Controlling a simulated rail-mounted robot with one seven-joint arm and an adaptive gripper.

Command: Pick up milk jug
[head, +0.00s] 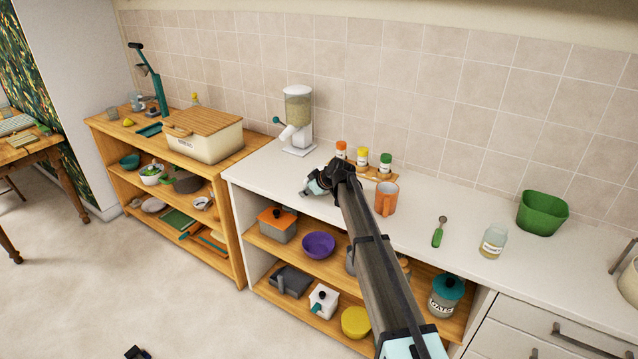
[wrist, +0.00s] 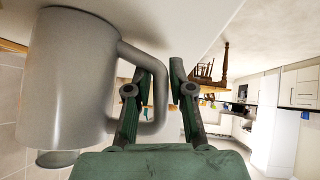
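The milk jug (wrist: 60,85) is a plain grey jug with a looped handle, large at the left of the wrist view. It appears upside down there, with its base against a white surface and its spout at the bottom. My gripper (wrist: 161,68) is open beside it. One finger overlaps the handle loop, and the handle's outer bar shows between the two fingers; whether it touches either finger cannot be told. In the head view my gripper end (head: 330,178) is over the white counter (head: 415,232), and I cannot make out the jug clearly there.
A white dispenser (head: 298,120) stands at the back left. Spice jars (head: 362,160) and an orange mug (head: 386,198) are close to my arm's right. A green-handled scoop (head: 439,232), glass jar (head: 493,241) and green container (head: 541,213) are farther right.

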